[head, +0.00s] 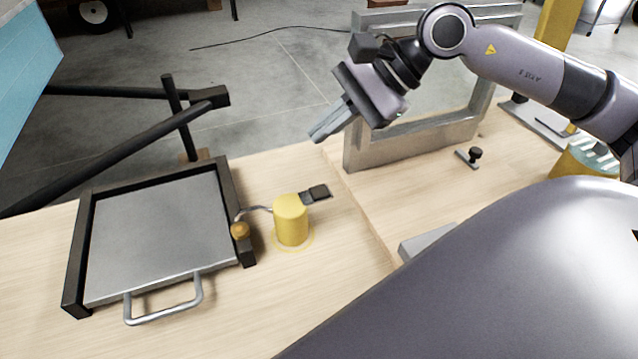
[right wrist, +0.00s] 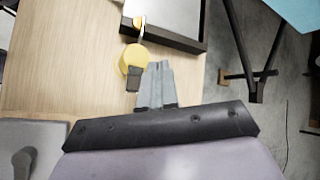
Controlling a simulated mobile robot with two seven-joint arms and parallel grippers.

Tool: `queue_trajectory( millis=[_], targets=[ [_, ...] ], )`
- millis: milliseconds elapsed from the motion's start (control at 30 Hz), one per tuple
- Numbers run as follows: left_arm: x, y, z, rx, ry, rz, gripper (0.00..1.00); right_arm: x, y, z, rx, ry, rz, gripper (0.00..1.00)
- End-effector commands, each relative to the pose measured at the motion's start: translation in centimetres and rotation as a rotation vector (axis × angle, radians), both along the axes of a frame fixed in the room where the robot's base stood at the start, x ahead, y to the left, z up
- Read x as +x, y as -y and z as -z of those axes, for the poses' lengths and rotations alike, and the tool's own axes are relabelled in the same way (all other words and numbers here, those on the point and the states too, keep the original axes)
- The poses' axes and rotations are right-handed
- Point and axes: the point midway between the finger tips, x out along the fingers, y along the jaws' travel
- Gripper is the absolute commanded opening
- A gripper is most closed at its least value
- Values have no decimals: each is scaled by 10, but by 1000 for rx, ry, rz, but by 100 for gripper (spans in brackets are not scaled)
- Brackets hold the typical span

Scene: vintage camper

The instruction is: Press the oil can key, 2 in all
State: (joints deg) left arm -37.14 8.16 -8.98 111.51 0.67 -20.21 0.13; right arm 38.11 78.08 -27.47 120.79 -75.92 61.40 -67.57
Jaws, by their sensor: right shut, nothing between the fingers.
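The oil can (head: 291,222) is a yellow cylinder standing upright on the wooden top, with a thin yellow ring around its base. A grey spout curves left from it to a brass-coloured ball (head: 240,231). Its dark key (head: 319,192) sticks out on the right side near the top. My right gripper (head: 316,136) is shut and empty, in the air above and beyond the can, apart from the key in the picture. In the right wrist view, the oil can (right wrist: 130,58) and key (right wrist: 133,78) show left of my gripper fingers (right wrist: 156,66). My left gripper is not in view.
A grey plate with a handle (head: 165,310) in a dark frame lies left of the can. A grey metal frame (head: 360,155) stands behind on the right. A small black knob (head: 475,154) is farther right. Bare wood (head: 330,270) lies in front of the can.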

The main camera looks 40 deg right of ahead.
Motion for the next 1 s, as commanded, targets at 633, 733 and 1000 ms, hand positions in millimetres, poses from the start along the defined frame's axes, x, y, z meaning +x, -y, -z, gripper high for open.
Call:
queue_trajectory(
  millis=[633,733,1000],
  targets=[
    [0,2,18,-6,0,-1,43,0,-4,37,-1,-2,-7,0],
    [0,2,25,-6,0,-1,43,0,-5,52,-1,-3,-11,0],
    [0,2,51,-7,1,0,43,2,-6,85,0,-1,-10,0]
  ],
)
